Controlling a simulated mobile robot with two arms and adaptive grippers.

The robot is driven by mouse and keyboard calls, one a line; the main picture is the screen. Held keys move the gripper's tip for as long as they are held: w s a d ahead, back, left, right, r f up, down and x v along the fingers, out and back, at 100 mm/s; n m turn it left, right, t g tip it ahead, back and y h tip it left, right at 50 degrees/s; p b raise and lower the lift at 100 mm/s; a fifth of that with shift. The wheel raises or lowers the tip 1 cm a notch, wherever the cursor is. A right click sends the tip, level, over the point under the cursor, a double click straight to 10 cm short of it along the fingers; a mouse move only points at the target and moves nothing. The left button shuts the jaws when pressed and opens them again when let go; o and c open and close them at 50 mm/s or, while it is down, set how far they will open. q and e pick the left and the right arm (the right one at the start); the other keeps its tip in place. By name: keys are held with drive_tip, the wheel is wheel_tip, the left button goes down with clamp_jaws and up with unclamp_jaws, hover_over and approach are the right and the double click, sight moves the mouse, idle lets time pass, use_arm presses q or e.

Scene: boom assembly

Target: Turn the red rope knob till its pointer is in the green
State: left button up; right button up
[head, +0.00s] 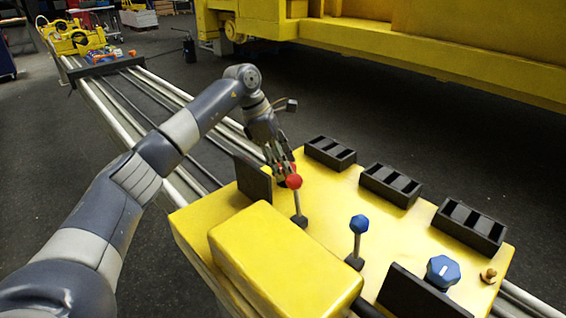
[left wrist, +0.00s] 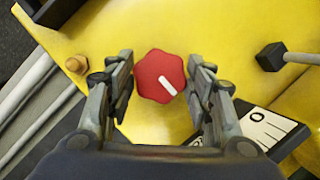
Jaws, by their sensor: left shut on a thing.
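The red rope knob (left wrist: 158,77) is a lobed red knob with a white pointer line, seen from above in the left wrist view. Its pointer slants to the lower right. My left gripper (left wrist: 161,84) is shut on it, one finger at each side. In the head view my left gripper (head: 285,167) reaches down at the far left corner of the yellow panel (head: 338,205), and the fingers mostly hide the knob. No green mark shows. A dark plate with a white face (left wrist: 264,127) lies right of the fingers, partly covered. My right gripper is out of view.
A red-topped lever (head: 293,182) stands close to my left gripper. A blue-topped lever (head: 359,224), a blue knob (head: 442,271), a yellow box (head: 285,262), and black slotted blocks (head: 330,152) stand on the panel. A brass bolt (left wrist: 75,64) is left of the fingers.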

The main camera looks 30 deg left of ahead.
use_arm(q)
drive_tip(key=shift+n, duration=0.3)
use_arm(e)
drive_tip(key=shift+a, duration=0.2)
use_arm(q)
drive_tip(key=shift+n+y, duration=0.3)
drive_tip(key=shift+n, duration=0.2)
drive_tip(key=n+t, duration=0.1)
drive_tip(key=n, duration=0.1)
drive_tip(key=n+y, duration=0.1)
drive_tip(key=n, duration=0.2)
drive_tip(key=shift+s+d+t, duration=0.15)
drive_tip(key=shift+t, duration=0.25)
drive_tip(key=n+y, duration=0.1)
drive_tip(key=n, duration=0.1)
drive_tip(key=n+y, duration=0.1)
drive_tip(key=n, duration=0.1)
drive_tip(key=shift+d+n+t+b, duration=0.15)
drive_tip(key=shift+n+t+b, duration=0.15)
drive_tip(key=shift+t, duration=0.1)
drive_tip(key=shift+d+n+y+b, duration=0.1)
drive_tip(key=shift+n+y+b, duration=0.55)
drive_tip(key=shift+n, duration=1.55)
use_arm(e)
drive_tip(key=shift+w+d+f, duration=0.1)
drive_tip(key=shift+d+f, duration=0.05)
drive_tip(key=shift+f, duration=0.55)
use_arm(q)
drive_tip(key=shift+y, duration=0.25)
